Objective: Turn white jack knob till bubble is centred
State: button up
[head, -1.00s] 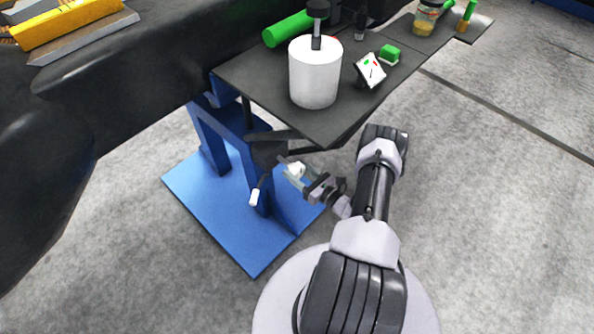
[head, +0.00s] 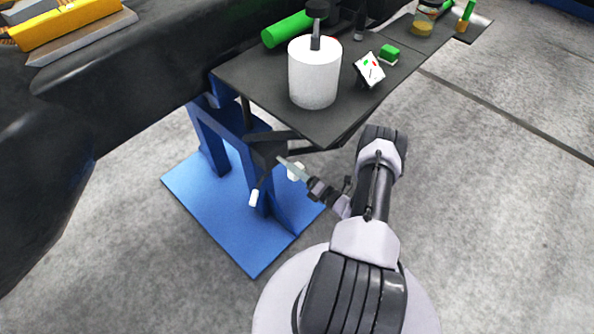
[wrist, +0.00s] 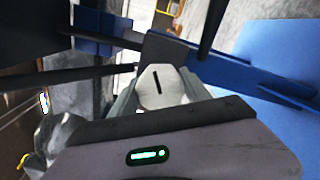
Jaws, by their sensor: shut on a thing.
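The white knob (head: 297,172) is below the dark shelf, beside the blue stand. My gripper (head: 293,170) is shut on it from the lower right; the fingers appear nearly edge-on. In the wrist view the knob (wrist: 157,90) is a pale, many-sided piece with a black, slightly tilted mark on its face. The fingers of my gripper (wrist: 160,93) press on its two sides. A small tilted white panel (head: 369,70) with green and red marks stands on the shelf. I cannot make out a bubble on it.
The dark shelf (head: 262,88) overhangs the knob and carries a white cylinder (head: 314,82) and a green block (head: 389,53). A white-tipped lever (head: 254,197) hangs left of the knob. The blue base (head: 240,225) lies below; the grey floor is open at right.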

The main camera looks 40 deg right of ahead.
jog(key=m, duration=0.3)
jog(key=shift+f+m, duration=0.1)
jog(key=shift+m, duration=0.2)
jog(key=shift+f+m, duration=0.1)
jog(key=shift+m, duration=1.8)
jog(key=o, duration=1.4)
jog(key=s+p, duration=0.1)
jog(key=s, duration=0.4)
jog(key=s+d+p, duration=0.1)
jog(key=s, duration=0.5)
jog(key=s+p, duration=0.2)
jog(key=s, duration=0.4)
jog(key=shift+s+d, duration=0.15)
jog(key=shift+s, duration=0.1)
